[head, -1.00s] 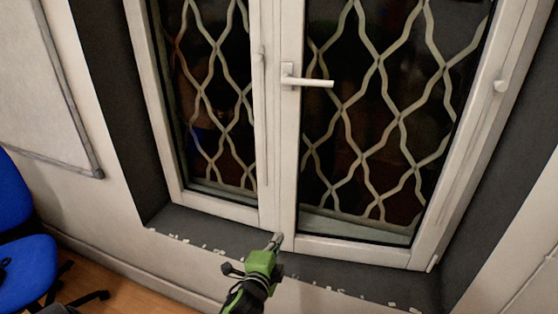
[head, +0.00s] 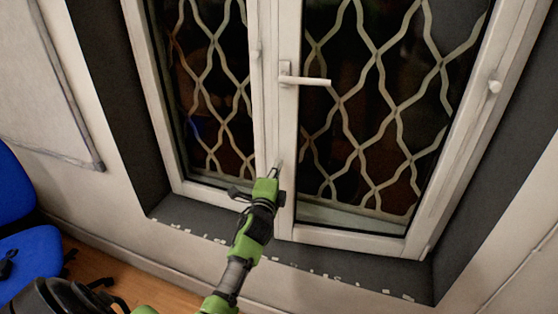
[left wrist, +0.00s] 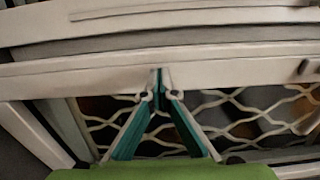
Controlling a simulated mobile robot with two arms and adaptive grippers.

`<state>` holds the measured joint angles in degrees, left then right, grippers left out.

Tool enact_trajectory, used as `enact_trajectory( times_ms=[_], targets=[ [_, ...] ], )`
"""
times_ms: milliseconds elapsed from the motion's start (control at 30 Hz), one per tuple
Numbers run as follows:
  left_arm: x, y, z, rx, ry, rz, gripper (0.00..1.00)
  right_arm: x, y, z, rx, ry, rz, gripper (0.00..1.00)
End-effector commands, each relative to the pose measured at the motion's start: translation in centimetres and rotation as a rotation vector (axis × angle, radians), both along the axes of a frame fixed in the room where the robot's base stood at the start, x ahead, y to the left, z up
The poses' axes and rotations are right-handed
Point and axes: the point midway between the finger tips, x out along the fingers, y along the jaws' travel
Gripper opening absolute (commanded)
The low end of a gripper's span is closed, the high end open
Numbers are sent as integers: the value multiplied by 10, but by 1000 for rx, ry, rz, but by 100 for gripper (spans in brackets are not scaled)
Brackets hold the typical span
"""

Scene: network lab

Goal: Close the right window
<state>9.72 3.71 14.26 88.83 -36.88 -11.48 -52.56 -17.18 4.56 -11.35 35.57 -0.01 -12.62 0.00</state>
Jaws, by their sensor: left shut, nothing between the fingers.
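The right window (head: 385,115) is a white-framed pane with a wavy metal grille behind the glass. Its frame sits in line with the window frame and looks shut or nearly so. Its white handle (head: 305,80) points sideways to the right. My left gripper (head: 276,170) is shut and empty, in front of the lower part of the middle frame posts, below the handle. In the left wrist view its fingertips (left wrist: 160,75) meet over a white frame bar (left wrist: 220,70); I cannot tell whether they touch it. My right gripper is out of view.
The left window (head: 215,100) stands beside the right one. A dark sill (head: 190,215) with chipped edges runs below. A blue chair (head: 28,260) stands at the lower left, and a white board (head: 45,80) hangs on the left wall.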

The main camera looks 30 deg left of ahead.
Motion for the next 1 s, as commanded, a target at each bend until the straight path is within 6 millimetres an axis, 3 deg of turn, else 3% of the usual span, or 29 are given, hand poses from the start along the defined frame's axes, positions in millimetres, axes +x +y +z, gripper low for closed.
enact_trajectory(
  times_ms=[200,667,867,1000],
  targets=[
    [18,7,1,-1,0,0,0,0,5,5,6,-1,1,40],
    [22,8,-1,-1,0,0,0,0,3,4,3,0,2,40],
    [51,19,-5,2,-5,-2,0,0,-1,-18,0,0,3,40],
    [68,41,-3,3,-2,15,0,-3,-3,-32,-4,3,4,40]
  ],
)
